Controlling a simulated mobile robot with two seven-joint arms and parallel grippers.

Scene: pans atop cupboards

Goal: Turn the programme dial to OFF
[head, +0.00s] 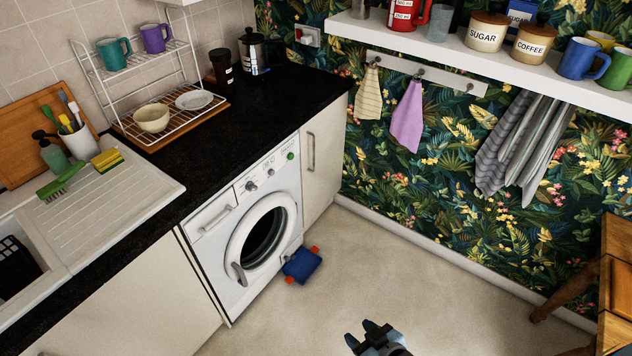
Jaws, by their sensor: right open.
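The white washing machine (235,222) stands under the black worktop, and its round door looks closed. Its control panel carries a dark-centred dial (251,186), a smaller knob (269,173) and a green button (290,156). Which of the two knobs is the programme dial, and where it points, is too small to tell. My right gripper (361,335) is at the bottom of the head view, low over the floor, to the right of the machine and well away from its panel. It is open and empty. My left gripper is not in view.
A blue object with orange-red ends (302,265) lies on the floor by the machine door. The floor (400,270) between is otherwise clear. A wooden chair or table (605,275) stands at the right. The worktop (280,98) edge overhangs the panel.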

